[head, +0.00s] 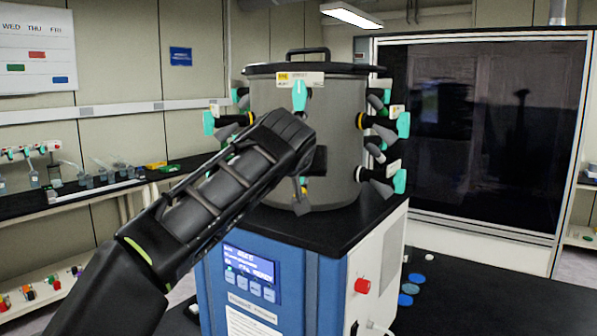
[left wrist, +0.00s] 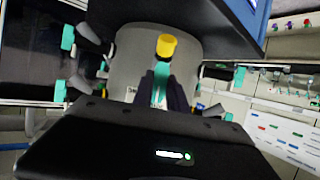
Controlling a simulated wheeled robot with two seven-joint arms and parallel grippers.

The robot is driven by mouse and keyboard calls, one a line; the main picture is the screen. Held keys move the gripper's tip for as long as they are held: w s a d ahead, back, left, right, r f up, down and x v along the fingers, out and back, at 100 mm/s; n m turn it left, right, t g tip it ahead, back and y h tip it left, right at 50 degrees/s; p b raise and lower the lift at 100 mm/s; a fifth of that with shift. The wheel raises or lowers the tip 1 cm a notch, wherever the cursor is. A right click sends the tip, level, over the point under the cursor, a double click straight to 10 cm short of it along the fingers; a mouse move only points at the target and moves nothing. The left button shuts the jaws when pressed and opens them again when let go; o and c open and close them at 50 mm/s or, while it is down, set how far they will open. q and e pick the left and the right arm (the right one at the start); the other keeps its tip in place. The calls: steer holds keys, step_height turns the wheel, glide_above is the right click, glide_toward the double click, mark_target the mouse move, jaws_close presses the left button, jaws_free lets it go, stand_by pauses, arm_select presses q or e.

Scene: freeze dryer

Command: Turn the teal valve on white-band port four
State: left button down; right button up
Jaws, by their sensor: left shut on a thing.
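The grey drum (head: 345,110) of the freeze dryer carries several ports with teal valves around its side. My left gripper (head: 308,163) reaches in front of the drum and hides part of it. In the left wrist view my left gripper (left wrist: 162,92) is shut on a teal valve (left wrist: 160,78), its dark fingers on both sides. A yellow end piece (left wrist: 166,46) sticks out beyond that valve. One teal valve (head: 299,95) stands upright above my gripper. Others sit at the left (head: 209,123) and right (head: 403,125). Port numbers are too small to read. My right gripper is not in view.
The drum stands on a black-topped blue cabinet (head: 235,300) with a display and a red knob (head: 362,286). A black lid (head: 312,68) with a handle covers the drum. Neighbouring ports crowd both sides.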

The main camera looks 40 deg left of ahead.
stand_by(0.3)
arm_select(q)
steer(key=c, duration=1.3)
jaws_free()
steer(key=b+v, duration=0.2)
steer(key=v, duration=0.5)
steer(key=shift+s+d+r, duration=0.15)
steer(key=shift+s, duration=0.15)
